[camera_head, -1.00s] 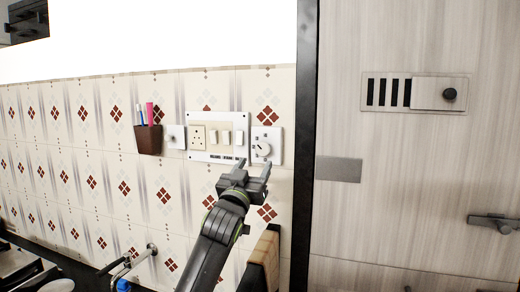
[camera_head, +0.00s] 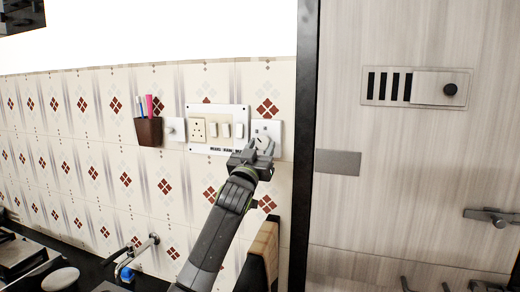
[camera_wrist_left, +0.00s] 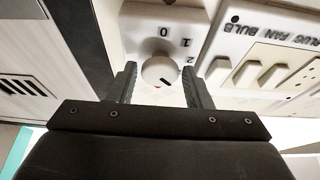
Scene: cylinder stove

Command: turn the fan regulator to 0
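The fan regulator is a white square plate (camera_head: 274,128) with a round knob (camera_head: 263,142), on the tiled wall right of the switch board. In the left wrist view the knob (camera_wrist_left: 161,71) shows close up, with 0, 1 and 2 printed on its plate (camera_wrist_left: 150,29). A dark line on the knob points up and right, between the printed 1 and 2 as far as I can tell. My left gripper (camera_head: 258,150) is at the regulator. Its open fingers (camera_wrist_left: 160,84) stand either side of the knob, with gaps visible. My right gripper is not clearly in view.
A switch board (camera_head: 218,130) with socket and switches is left of the regulator. A dark door frame (camera_head: 303,130) stands close on the right. A tap (camera_head: 138,248) is below.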

